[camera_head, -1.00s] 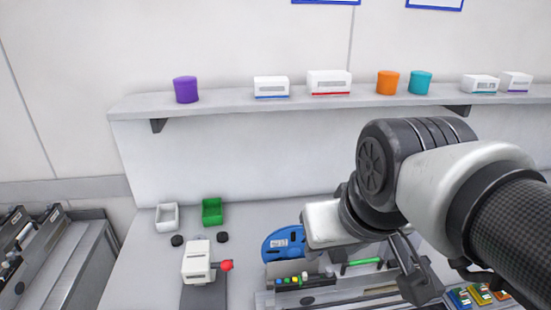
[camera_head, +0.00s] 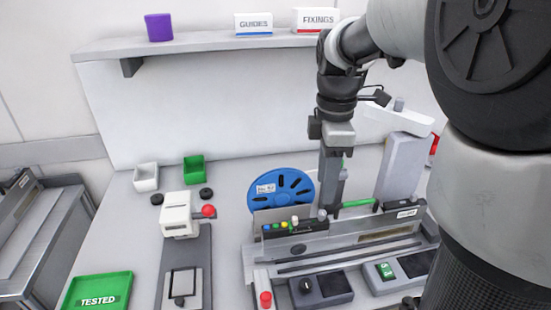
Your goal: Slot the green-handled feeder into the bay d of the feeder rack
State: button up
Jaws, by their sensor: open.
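The green-handled feeder stands at the workbench setup, its green handle (camera_head: 358,203) just right of my fingertips. A blue reel (camera_head: 283,192) sits at the left end of this setup. My gripper (camera_head: 336,208) points down, open and empty, close to the left end of the handle. I cannot tell whether it touches anything; the arm covers part of the feeder. At the left edge is a metal trolley with dark slotted units (camera_head: 22,208), perhaps the feeder rack. No bay letter is readable.
A white device with a red knob (camera_head: 208,211) stands left of the reel. A green TESTED tray (camera_head: 97,293) lies front left. White (camera_head: 146,177) and green (camera_head: 194,169) bins stand behind. A shelf (camera_head: 195,46) runs above. A grey upright block (camera_head: 402,165) stands right of my gripper.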

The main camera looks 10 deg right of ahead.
aim_at(312, 222)
notch_tip(312, 222, down, 15)
jog(key=b, duration=0.2)
jog(key=shift+r+b, duration=0.1)
jog(key=shift+b, duration=0.25)
grip_shut()
dwell(1.1)
jog(key=shift+a, duration=1.05)
grip_release()
